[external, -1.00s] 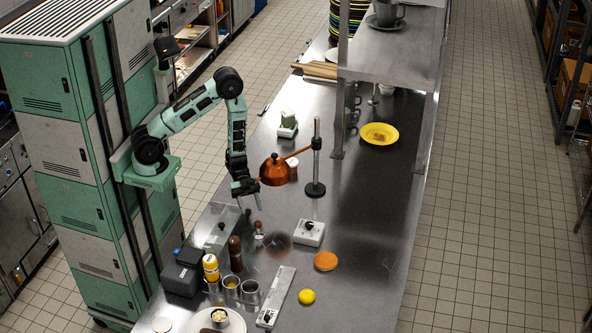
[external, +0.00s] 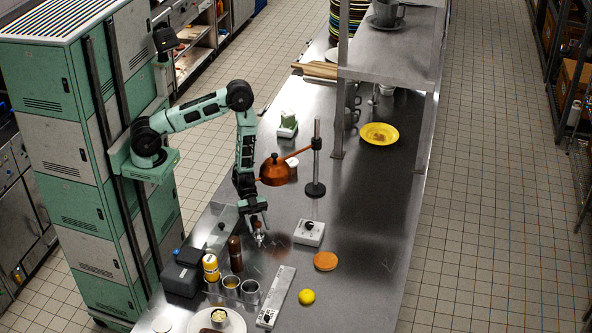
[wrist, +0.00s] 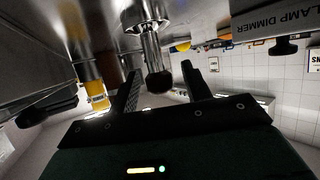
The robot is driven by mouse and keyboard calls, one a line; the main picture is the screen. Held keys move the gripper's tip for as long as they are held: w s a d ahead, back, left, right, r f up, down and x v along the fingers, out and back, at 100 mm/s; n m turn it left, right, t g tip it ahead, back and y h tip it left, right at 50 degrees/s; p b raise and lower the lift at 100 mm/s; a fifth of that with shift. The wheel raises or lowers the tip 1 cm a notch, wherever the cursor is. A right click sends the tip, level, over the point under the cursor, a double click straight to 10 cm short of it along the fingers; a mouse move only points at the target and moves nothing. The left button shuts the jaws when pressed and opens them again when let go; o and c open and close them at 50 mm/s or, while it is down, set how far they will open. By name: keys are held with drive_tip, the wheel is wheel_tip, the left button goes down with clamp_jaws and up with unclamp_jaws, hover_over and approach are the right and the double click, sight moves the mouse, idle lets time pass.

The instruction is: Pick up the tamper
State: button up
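The tamper (wrist: 150,45) shows in the wrist view as a shiny metal shaft and base with a dark round knob. It stands upright on the steel counter (external: 350,245); this view is upside down. My gripper (wrist: 161,82) is open, with one finger on each side of the knob and a visible gap to each. In the external view, my gripper (external: 257,222) points down right at the tamper (external: 259,239) and partly hides it. I cannot tell whether a finger touches it.
A brown mill (external: 235,255) and a yellow bottle (external: 211,268) stand close by, left of the tamper. A white control box (external: 309,234) is to the right. A copper lamp (external: 273,172) on a stand hangs just behind my gripper. Metal cups (external: 250,292) stand in front.

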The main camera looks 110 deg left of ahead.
drive_tip(key=c, duration=0.9)
drive_tip(key=shift+r, duration=0.15)
